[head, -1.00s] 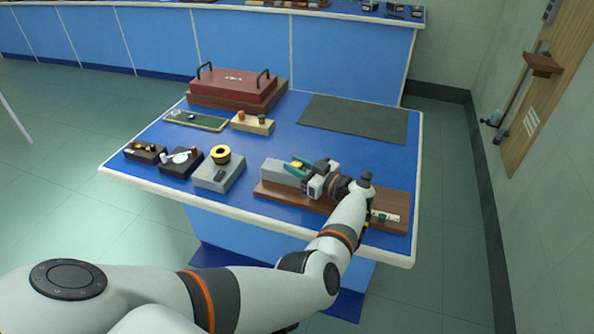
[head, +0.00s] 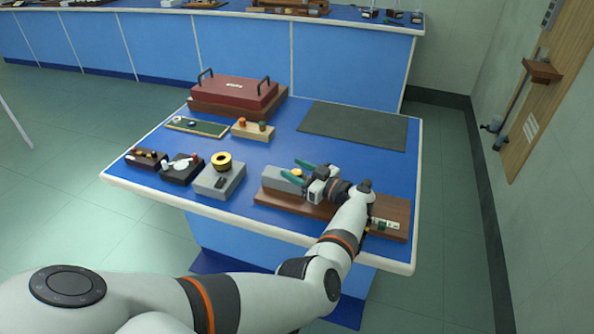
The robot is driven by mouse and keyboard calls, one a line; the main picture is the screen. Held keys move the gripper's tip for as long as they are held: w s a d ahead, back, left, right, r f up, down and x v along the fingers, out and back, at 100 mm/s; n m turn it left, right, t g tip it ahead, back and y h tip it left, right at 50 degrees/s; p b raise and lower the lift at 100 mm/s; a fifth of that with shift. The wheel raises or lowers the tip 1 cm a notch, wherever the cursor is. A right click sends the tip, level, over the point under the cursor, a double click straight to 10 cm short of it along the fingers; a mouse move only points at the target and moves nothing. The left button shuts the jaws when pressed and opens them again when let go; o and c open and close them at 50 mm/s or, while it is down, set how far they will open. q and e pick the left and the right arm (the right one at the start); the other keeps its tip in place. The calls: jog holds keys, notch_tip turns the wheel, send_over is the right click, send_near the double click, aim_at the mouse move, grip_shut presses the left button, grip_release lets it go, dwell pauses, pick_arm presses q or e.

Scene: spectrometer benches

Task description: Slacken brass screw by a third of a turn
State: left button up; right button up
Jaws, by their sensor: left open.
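A grey block (head: 272,178) lies on a brown wooden board (head: 320,207) at the front right of the blue bench. A small brass-coloured piece, which looks like the brass screw (head: 297,172), shows at the block's right part. My left gripper (head: 291,170) reaches in over the board from the right. Its two green fingers are apart, one on each side of the brass piece. I cannot tell whether they touch it. The gripper body and wrist hide part of the board. My right gripper is not in view.
Left of the board stands a grey block (head: 219,184) with a yellow-and-black ring (head: 221,161). Small dark holders (head: 181,170) stand further left. A red lidded case (head: 235,90) is at the back, and a dark mat (head: 353,125) lies bare at the back right.

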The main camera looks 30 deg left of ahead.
aim_at(297, 171)
pick_arm(q)
notch_tip(297, 171, up, 9)
jog(key=p, duration=0.8)
jog(key=shift+r, duration=0.2)
